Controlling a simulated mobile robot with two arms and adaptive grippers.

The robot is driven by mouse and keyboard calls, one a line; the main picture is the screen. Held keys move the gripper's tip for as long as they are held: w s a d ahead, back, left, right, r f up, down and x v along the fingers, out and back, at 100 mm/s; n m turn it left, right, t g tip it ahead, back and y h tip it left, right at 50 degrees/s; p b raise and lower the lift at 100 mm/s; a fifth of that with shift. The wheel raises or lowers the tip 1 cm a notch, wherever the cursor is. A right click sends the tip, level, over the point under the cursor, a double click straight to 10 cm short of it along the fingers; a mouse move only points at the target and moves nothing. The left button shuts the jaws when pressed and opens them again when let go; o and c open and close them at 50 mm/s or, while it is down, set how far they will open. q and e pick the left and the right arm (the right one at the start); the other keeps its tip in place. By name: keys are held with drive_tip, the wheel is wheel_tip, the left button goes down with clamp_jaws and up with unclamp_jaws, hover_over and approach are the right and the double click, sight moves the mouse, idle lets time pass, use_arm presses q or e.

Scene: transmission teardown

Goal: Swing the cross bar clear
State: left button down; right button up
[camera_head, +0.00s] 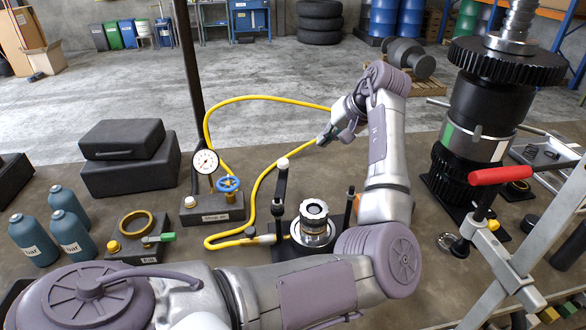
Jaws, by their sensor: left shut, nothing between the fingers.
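A small press fixture stands on a black base plate (292,249) at the middle of the bench. A silver ribbed cylinder (313,222) sits in it. A dark post with a pale cap (281,187) rises at its left, and another dark post (349,205) at its right, partly against my arm. I cannot make out a bar spanning the posts over the cylinder, nor tell surely which part is the cross bar. My left gripper (325,137) is shut and empty, above and behind the fixture, apart from it. My right gripper is not in view.
A yellow hose (207,140) loops behind my left gripper. A dial gauge (205,161) and black pole stand left, near blue bottles (70,235) and black cases (130,165). A tall gear stack (480,120) and red-handled lever (500,175) stand right.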

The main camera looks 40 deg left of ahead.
sight(282, 176)
use_arm(q)
drive_tip(key=s+a+r+p+x, duration=0.1)
drive_tip(key=p+x, duration=0.3)
drive_tip(key=x, duration=0.9)
drive_tip(key=shift+s+a, duration=0.2)
drive_tip(key=shift+s, duration=0.6)
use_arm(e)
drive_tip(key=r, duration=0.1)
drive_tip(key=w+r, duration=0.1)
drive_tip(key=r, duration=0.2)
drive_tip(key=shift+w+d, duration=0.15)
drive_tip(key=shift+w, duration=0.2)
use_arm(q)
drive_tip(key=shift+f, duration=0.15)
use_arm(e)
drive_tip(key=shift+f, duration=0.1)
